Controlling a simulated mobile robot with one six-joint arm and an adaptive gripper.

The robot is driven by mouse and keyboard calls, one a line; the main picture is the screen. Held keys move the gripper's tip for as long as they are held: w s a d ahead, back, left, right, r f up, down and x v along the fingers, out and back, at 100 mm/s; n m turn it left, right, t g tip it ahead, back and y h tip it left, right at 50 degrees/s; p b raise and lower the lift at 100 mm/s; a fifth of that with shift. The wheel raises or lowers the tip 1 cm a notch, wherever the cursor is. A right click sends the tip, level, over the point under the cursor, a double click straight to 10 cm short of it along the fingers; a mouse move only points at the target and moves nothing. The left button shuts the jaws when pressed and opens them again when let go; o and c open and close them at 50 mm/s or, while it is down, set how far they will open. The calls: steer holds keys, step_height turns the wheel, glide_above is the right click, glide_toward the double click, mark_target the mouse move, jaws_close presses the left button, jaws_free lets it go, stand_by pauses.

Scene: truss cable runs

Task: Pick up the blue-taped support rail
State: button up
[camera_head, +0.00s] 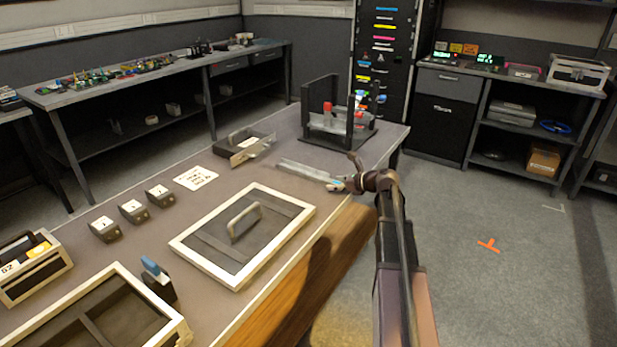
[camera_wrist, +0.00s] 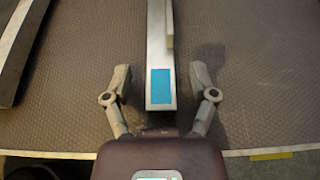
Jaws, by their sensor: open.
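The blue-taped support rail (camera_head: 305,170) is a thin pale metal strip lying on the brown workbench, near its right edge. In the wrist view the rail (camera_wrist: 160,40) runs straight away from me, with a blue tape patch (camera_wrist: 160,86) at its near end. My gripper (camera_wrist: 160,71) is open, with one finger on each side of the taped end and a visible gap on both sides. In the head view my gripper (camera_head: 342,184) is at the rail's near end by the bench edge. I cannot tell its exact height over the bench.
A dark upright fixture (camera_head: 341,118) with a red part stands beyond the rail. Another metal piece (camera_head: 252,150) lies to the left. A pale-framed panel with a handle (camera_head: 180,245) is nearer, with small labelled blocks (camera_head: 133,210) and a white sheet (camera_head: 195,178) beside it.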

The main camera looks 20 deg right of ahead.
stand_by(0.3)
jaws_close()
steer(key=shift+r, duration=0.2)
step_height(320, 180, up, 3)
steer(key=p, duration=0.3)
steer(key=shift+s+r+p, duration=0.1)
steer(key=shift+r+p, duration=0.3)
steer(key=shift+p, duration=0.15)
steer(key=s+a, duration=0.4)
steer(key=s, duration=1.1)
steer(key=shift+s+a+r+p, duration=0.15)
steer(key=shift+r+p, duration=0.25)
steer(key=shift+p, duration=0.05)
